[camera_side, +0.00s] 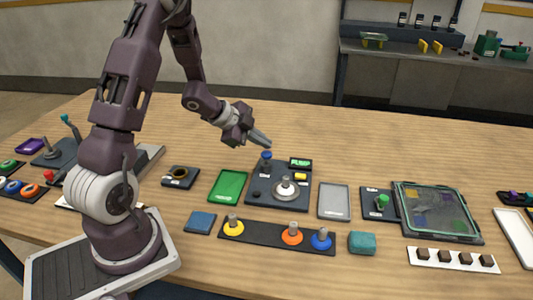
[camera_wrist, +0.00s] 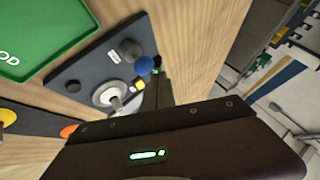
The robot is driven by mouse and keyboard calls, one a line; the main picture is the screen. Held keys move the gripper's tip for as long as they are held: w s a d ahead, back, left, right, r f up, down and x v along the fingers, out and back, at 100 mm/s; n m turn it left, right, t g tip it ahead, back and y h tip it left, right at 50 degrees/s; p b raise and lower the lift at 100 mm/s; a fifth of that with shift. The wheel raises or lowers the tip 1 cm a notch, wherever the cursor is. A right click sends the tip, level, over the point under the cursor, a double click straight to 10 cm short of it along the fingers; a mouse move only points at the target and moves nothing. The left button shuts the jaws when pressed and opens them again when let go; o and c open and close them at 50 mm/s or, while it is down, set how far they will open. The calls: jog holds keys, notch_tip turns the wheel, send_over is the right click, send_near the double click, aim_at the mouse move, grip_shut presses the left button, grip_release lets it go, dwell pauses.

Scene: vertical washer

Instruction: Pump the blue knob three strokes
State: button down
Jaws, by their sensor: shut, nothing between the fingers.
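The blue knob (camera_side: 266,155) stands at the back left of a dark base plate (camera_side: 262,197) in the middle of the table. It also shows in the wrist view (camera_wrist: 144,66), beside a dark round part (camera_wrist: 130,50). My gripper (camera_side: 266,143) is shut and empty, with its fingertips just above the blue knob in the side view. I cannot tell whether they touch it. In the wrist view the fingers (camera_wrist: 158,90) are dark and partly hidden by the gripper body. A silver disc with a central post (camera_side: 285,190) sits on the same plate.
The plate also bears a yellow button (camera_side: 300,177) and a small green display (camera_side: 300,162). A green tray (camera_side: 228,186) lies to the left and a grey tray (camera_side: 333,202) to the right. A strip with coloured pegs (camera_side: 263,236) lies in front. The table behind is clear.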

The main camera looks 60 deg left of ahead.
aim_at(267, 153)
jog(key=shift+f, duration=0.1)
jog(key=shift+f, duration=0.3)
jog(key=shift+f, duration=1.2)
dwell(1.1)
jog(key=shift+r, duration=1.6)
jog(key=shift+r, duration=2.55)
jog(key=shift+r, duration=0.1)
